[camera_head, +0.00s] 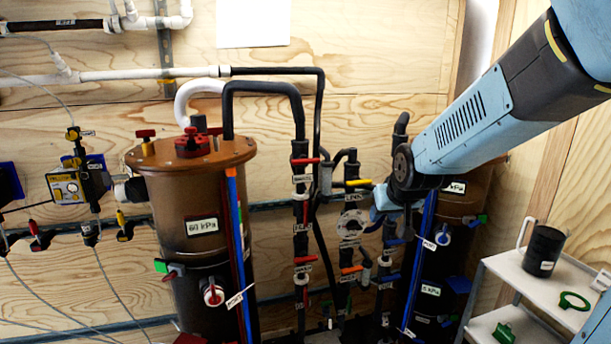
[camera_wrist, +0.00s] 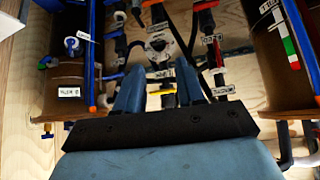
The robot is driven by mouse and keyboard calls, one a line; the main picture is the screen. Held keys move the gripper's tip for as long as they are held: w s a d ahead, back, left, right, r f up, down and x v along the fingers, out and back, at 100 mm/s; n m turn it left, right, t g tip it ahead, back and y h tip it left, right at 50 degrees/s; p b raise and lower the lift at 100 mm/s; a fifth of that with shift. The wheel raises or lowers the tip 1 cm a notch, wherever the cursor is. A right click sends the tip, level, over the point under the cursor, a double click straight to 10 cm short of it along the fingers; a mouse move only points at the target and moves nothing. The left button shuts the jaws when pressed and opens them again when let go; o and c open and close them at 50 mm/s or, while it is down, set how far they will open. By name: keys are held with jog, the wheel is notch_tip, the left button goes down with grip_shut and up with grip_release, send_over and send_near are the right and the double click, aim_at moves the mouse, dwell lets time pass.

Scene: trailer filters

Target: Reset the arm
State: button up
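My arm reaches in from the upper right in the head view, pointing down and left. My gripper (camera_head: 383,204) is at the pipes between the two brown tanks, partly hidden by its own wrist. In the wrist view, my gripper (camera_wrist: 160,75) shows two blue fingers spread apart with a gap between them. A yellow valve handle (camera_wrist: 161,92) shows through that gap. In the head view, the yellow handle (camera_head: 358,183) lies just left of the gripper. I cannot tell whether the fingers touch it. I see nothing held.
The left brown tank (camera_head: 180,250) and right brown tank (camera_head: 455,260) flank the black pipes. Red valve handles (camera_head: 305,160) and an orange handle (camera_head: 351,270) sit on them. A white shelf (camera_head: 535,285) with a black canister (camera_head: 543,250) stands at right.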

jog(key=s+d+r+g, duration=0.1)
jog(key=s+d+r, duration=0.1)
jog(key=s, duration=0.8)
jog(key=s+d+r+m+g, duration=0.1)
jog(key=s+d+r, duration=0.2)
jog(key=s, duration=0.8)
notch_tip(320, 180, up, 2)
jog(key=shift+s+r+h, duration=0.2)
jog(key=shift+s+h, duration=0.05)
jog(key=shift+h, duration=0.15)
